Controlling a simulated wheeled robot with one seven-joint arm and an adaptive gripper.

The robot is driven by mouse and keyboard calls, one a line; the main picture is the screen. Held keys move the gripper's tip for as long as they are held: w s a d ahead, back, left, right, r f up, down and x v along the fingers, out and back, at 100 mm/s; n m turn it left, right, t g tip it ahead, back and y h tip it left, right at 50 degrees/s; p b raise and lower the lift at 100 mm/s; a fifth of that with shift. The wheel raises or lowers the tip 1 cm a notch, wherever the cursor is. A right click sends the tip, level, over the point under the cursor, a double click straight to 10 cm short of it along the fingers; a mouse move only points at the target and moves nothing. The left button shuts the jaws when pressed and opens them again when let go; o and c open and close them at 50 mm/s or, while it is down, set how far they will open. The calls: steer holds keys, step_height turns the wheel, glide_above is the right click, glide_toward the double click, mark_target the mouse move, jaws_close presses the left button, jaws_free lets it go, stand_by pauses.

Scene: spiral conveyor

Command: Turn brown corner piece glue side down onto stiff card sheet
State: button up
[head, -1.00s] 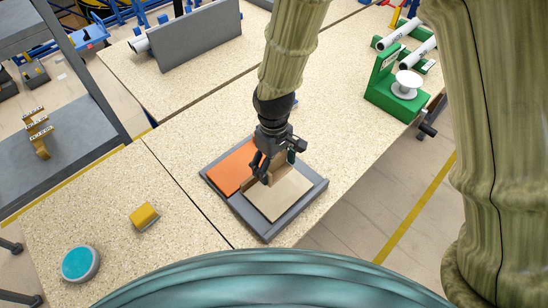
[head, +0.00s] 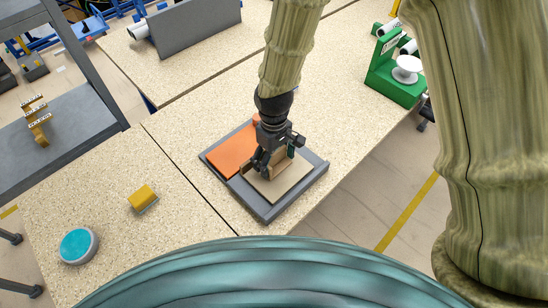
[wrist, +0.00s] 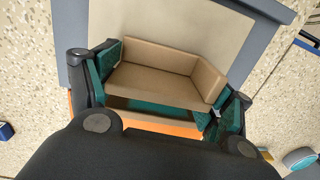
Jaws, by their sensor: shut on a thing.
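My gripper (head: 268,162) is shut on the brown corner piece (head: 284,160), an angled piece with two walls. In the wrist view the piece (wrist: 155,83) sits between the two green-padded fingers, its long wall across and its short wall at the right. The beige card sheet (head: 289,182) lies in the grey tray (head: 269,215), and the piece is over its back left part. The card (wrist: 180,18) also shows beyond the piece in the wrist view. I cannot tell whether piece and card touch, or which face has glue.
An orange sheet (head: 232,152) lies in the tray's left part. A yellow block (head: 142,196) and a round teal-topped object (head: 77,245) are on the table at left. A green stand with a white spool (head: 407,70) is at back right. The table around the tray is mostly clear.

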steer(key=shift+s+r, duration=0.1)
steer(key=shift+s, duration=0.1)
steer(key=o, duration=1.4)
steer(key=shift+w, duration=0.1)
steer(key=r, duration=1.1)
steer(key=shift+w+r, duration=0.4)
